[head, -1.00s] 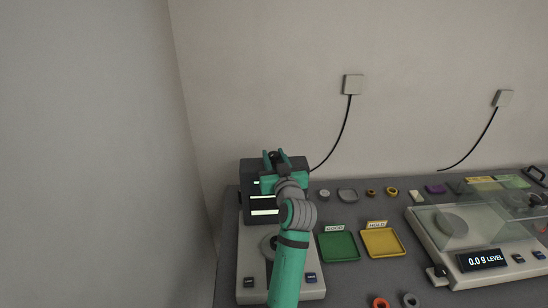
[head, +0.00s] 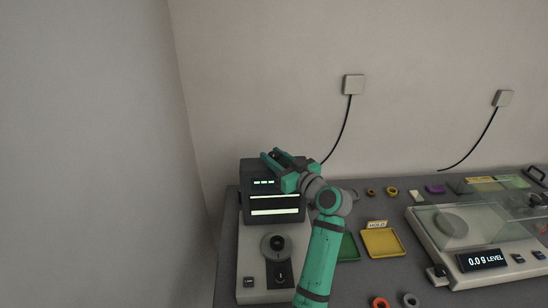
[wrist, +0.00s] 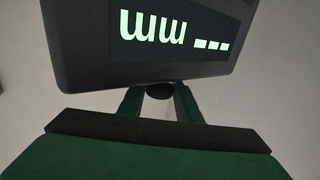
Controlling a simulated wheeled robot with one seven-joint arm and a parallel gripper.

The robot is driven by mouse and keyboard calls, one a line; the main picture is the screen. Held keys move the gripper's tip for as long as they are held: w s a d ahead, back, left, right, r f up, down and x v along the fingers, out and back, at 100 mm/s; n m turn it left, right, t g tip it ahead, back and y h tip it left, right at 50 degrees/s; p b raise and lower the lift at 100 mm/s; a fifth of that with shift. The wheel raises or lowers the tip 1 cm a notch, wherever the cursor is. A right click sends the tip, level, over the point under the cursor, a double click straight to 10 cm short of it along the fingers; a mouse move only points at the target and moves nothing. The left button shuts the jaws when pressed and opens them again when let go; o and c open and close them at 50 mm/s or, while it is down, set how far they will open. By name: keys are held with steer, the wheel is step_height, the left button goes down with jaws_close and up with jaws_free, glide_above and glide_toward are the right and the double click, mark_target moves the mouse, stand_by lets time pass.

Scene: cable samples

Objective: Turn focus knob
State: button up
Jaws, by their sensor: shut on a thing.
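The instrument has a dark head (head: 259,176) with lit displays, standing on a pale base (head: 250,262) at the left end of the bench. My gripper (head: 275,155) is at the top of this head, its two green fingers pointing up and left. It is shut on a small dark knob, seen between the fingers in the head view (head: 276,154) and as a dark round end in the wrist view (wrist: 159,91). The fingers hide most of the knob, and any mark on it cannot be seen. The wrist view shows the lit display (wrist: 170,32) upside down.
My arm crosses in front of the base's right side and partly covers a green tray (head: 348,246). A yellow HOLD tray (head: 381,242), several rings and a balance (head: 470,258) with clear panels lie to the right. A wall stands close on the left.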

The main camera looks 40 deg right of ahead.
steer(key=o, duration=1.1)
steer(key=shift+c, duration=0.2)
steer(key=shift+s, duration=0.15)
steer(key=s, duration=1)
steer(key=shift+s, duration=0.3)
steer(key=shift+d, duration=0.15)
steer(key=shift+c, duration=0.2)
